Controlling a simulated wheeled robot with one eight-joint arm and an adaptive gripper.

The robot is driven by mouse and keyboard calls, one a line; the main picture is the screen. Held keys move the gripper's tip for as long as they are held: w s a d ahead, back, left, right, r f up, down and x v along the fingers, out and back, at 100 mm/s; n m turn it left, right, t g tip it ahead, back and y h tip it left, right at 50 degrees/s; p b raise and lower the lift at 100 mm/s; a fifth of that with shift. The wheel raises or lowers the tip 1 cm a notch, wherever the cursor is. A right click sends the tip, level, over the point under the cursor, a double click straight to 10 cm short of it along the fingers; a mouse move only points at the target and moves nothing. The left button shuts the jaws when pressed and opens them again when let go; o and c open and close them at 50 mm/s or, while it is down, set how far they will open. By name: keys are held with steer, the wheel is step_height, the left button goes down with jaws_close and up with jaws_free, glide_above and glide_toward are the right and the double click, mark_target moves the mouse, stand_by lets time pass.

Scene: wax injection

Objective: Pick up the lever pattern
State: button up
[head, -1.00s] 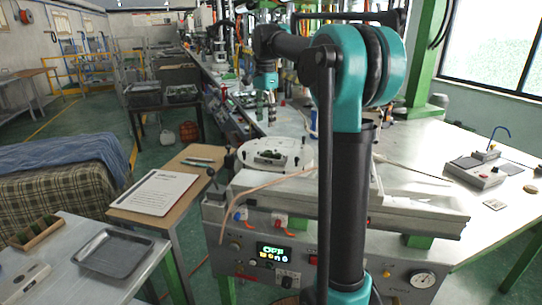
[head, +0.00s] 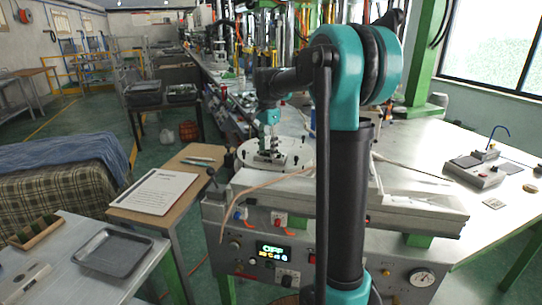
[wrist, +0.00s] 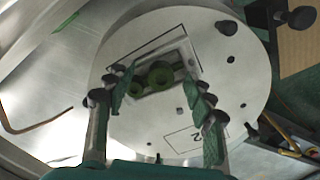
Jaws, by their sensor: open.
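The lever pattern (wrist: 160,76) shows in the wrist view as a green piece with rounded lobes, lying in a grey rectangular mould (wrist: 181,56) on a round white plate (wrist: 228,78). My gripper (wrist: 160,88) is open above it, one finger on each side, with the green piece visible between the fingers. Whether the fingertips touch it cannot be told. In the head view my gripper (head: 268,148) points down over the round plate (head: 298,150), and it mostly hides the mould and pattern.
The plate stands on a machine with a lit control panel (head: 273,252). A wooden side table (head: 180,168) with a printed sheet (head: 160,192) is at its left. A metal tray (head: 112,250) lies front left. A copper-coloured hose (head: 262,186) curves in front of the plate.

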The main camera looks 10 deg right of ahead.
steer(key=c, duration=1.1)
